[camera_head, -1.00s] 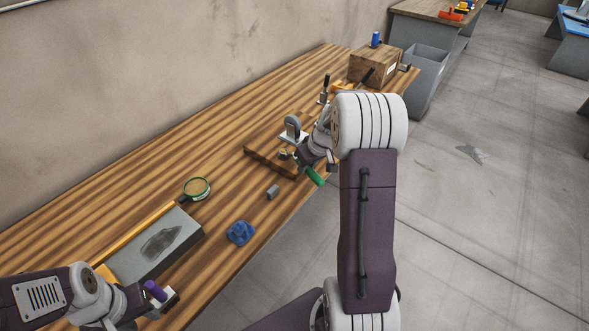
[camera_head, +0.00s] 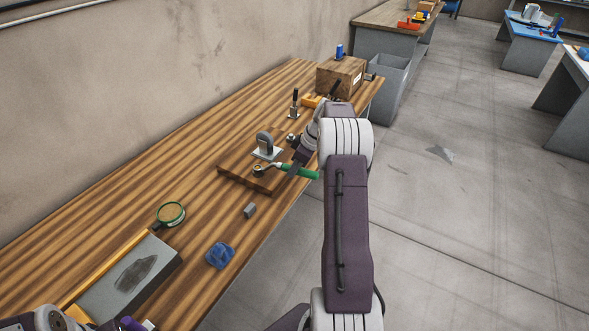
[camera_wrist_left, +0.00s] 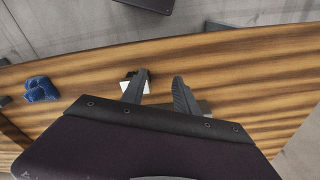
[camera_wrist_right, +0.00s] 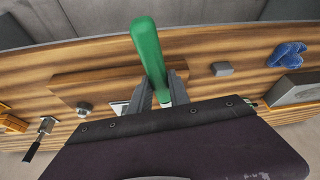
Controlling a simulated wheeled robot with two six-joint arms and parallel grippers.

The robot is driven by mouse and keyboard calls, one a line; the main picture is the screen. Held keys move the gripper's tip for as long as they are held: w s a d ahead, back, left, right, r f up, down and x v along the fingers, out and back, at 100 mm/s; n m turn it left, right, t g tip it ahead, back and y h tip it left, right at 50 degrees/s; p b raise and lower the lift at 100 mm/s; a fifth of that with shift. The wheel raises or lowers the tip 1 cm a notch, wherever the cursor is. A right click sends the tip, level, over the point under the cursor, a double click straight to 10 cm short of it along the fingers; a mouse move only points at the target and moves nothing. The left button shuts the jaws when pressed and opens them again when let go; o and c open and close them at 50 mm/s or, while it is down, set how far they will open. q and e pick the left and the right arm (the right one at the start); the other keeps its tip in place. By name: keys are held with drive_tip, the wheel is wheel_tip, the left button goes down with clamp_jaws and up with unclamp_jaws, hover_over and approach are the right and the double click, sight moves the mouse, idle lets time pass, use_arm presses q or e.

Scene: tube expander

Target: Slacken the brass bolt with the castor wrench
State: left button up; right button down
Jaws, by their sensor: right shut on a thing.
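The castor wrench has a green handle (camera_head: 302,172) and a metal head (camera_head: 259,169) over the dark wooden block (camera_head: 232,176). My right gripper (camera_head: 291,167) is shut on the wrench near the block's right side. The right wrist view shows the green handle (camera_wrist_right: 148,50) rising between its fingers. The wrench head sits at the brass bolt's place on the block and covers most of it; I cannot tell how fully it is seated. My left gripper (camera_wrist_left: 161,83) is open, fingers apart above the bench, and mostly out of the head view.
A grey castor on a pale plate (camera_head: 265,147) stands on the block just behind the wrench head. A grey block (camera_head: 250,211), blue object (camera_head: 220,255), magnifier (camera_head: 171,214) and grey stone (camera_head: 128,275) lie nearer. A wooden box (camera_head: 340,77) stands at the far end.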

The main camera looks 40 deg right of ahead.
drive_tip(key=shift+r, duration=0.25)
use_arm(q)
drive_tip(key=shift+r, duration=0.1)
